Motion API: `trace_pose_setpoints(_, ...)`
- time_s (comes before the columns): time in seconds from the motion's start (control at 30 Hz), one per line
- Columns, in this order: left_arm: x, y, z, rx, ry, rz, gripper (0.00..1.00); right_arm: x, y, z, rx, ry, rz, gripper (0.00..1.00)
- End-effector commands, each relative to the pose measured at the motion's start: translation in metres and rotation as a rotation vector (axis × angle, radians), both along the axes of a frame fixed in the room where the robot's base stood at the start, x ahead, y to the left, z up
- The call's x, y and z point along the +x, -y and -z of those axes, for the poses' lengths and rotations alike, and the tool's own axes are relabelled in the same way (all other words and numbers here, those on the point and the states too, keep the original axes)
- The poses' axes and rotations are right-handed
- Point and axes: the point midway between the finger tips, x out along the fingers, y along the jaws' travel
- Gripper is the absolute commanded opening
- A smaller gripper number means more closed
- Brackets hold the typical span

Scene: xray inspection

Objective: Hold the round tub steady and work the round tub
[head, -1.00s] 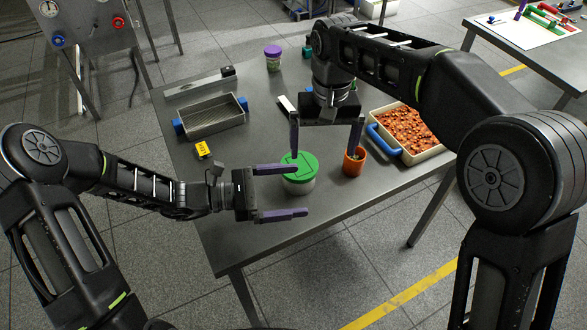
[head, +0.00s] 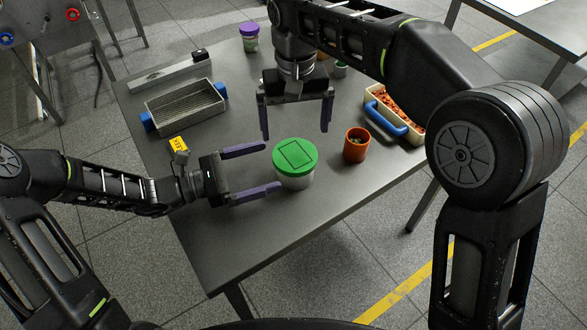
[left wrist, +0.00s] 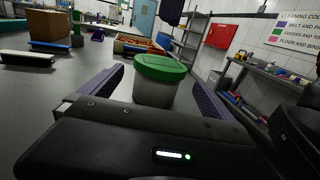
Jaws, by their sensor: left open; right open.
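In the left wrist view the tub (left wrist: 155,92) shows ahead, between the open fingers. My right gripper (head: 296,132) is open, pointing down, above and behind the tub. Neither gripper appears to grip the tub.
An orange cup (head: 356,148) stands to the tub's right. A tray of orange-brown pieces (head: 376,92) with a blue handle lies behind it. A metal basket (head: 186,108), a yellow tag (head: 178,144) and a purple-lidded jar (head: 250,40) are farther back. The table's front is clear.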

Motion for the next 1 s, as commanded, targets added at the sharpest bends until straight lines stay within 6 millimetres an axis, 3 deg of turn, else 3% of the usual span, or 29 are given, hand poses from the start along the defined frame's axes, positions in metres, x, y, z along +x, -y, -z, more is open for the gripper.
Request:
trace_pose_setpoints(0.37,0.003,0.009,-0.001,-0.001,0.000,0.001,1.00,0.000,0.000,-0.001,0.000,0.000,0.000,1.00)
trace_pose_setpoints(0.8,0.023,0.065,-0.001,-0.001,0.000,0.002,1.00,0.000,0.000,-0.001,0.000,0.000,0.000,1.00)
trace_pose_setpoints(1.0,0.026,0.074,-0.001,0.000,0.000,0.001,1.00,0.000,0.000,-0.001,0.000,0.000,0.000,1.00)
